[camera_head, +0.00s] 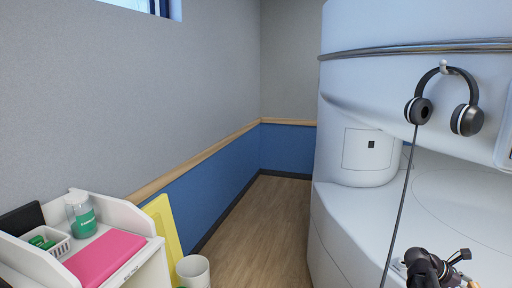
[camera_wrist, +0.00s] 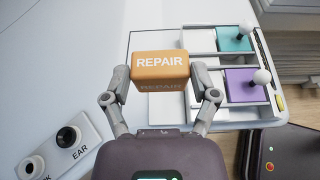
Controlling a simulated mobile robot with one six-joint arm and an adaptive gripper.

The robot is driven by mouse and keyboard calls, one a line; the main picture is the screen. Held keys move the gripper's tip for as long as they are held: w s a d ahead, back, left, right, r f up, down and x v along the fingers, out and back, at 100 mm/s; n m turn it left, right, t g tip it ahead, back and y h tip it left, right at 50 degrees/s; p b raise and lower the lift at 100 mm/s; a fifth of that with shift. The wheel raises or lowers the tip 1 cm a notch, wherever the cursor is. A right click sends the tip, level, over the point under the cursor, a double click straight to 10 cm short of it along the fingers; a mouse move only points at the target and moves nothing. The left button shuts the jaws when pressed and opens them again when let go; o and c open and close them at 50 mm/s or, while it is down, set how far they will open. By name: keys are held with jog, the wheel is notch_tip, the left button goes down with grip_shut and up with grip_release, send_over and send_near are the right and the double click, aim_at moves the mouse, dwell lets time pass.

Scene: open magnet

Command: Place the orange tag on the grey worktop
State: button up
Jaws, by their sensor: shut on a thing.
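The orange tag (camera_wrist: 160,68) is a block marked REPAIR, in the middle of the wrist view. My gripper (camera_wrist: 161,78) is shut on it, one finger at each side. The tag is in front of a white tray with compartments (camera_wrist: 206,114); I cannot tell its height above it. In the head view my gripper (camera_head: 436,268) is at the bottom right, dark and partly cut off. I cannot tell for sure which surface is the grey worktop; a pale grey surface (camera_wrist: 55,85) lies left of the tray in the wrist view.
A teal block (camera_wrist: 232,40) and a purple block (camera_wrist: 243,84) with white knobs sit in the tray. A white EAR box (camera_wrist: 70,142) is at lower left. Headphones (camera_head: 420,110) hang on the scanner, their cable near my gripper. A white cart (camera_head: 150,262) stands left.

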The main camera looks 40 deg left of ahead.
notch_tip(320, 180, up, 20)
jog(key=p, duration=1.9)
jog(key=shift+d+r, duration=0.1)
jog(key=shift+d, duration=0.05)
